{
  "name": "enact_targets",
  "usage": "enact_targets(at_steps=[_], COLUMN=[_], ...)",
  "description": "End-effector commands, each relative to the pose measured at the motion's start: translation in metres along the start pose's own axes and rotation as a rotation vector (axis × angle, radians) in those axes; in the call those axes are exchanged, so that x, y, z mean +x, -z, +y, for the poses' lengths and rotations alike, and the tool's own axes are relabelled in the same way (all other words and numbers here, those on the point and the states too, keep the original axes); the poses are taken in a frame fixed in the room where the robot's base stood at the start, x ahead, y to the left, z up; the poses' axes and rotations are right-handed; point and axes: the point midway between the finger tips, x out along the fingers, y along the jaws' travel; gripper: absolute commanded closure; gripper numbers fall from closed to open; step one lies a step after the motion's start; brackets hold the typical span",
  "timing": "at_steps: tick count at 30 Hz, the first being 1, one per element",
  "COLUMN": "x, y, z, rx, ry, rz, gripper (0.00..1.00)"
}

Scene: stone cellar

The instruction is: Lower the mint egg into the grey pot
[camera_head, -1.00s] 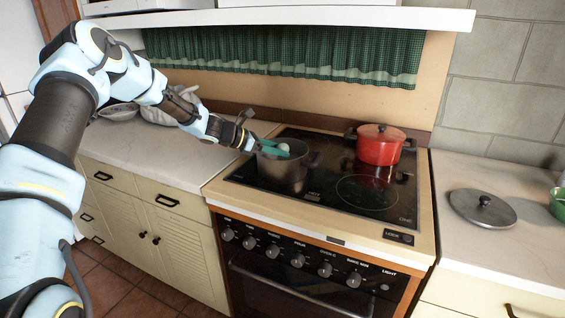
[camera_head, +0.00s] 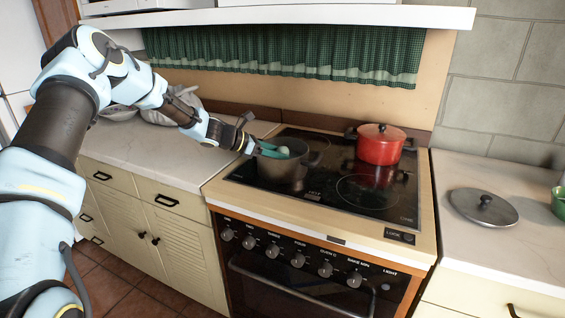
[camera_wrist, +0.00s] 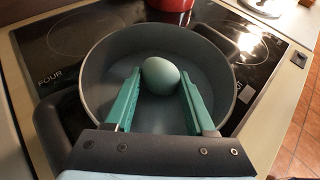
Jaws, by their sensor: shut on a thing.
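The mint egg (camera_wrist: 160,76) is pale green and sits between the green fingertips of my gripper (camera_wrist: 157,88) in the wrist view. My gripper also shows in the head view (camera_head: 272,149), reaching in from the left over the pot's rim, shut on the egg (camera_head: 284,151). The grey pot (camera_head: 284,175) stands on the front left of the hob. In the wrist view its rim (camera_wrist: 97,54) surrounds the egg and fingertips. I cannot tell whether the egg touches the pot's bottom.
A red lidded pot (camera_head: 379,145) stands at the back right of the black hob (camera_head: 330,205). A loose grey lid (camera_head: 483,206) lies on the right counter, with a green bowl (camera_head: 558,203) at the edge. The left counter (camera_head: 150,146) is mostly clear at the front.

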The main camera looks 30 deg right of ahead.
Motion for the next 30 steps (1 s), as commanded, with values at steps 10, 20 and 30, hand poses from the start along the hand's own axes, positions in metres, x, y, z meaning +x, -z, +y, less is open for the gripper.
enact_targets(at_steps=[10,20,30], x=[0.0,0.0,-0.03], y=[0.0,0.001,0.004], z=[0.0,0.0,0.001], rx=[0.0,-0.001,0.001], ry=[0.0,0.0,-0.004], rz=[0.001,0.002,0.003], gripper=[0.27,0.1,0.1])
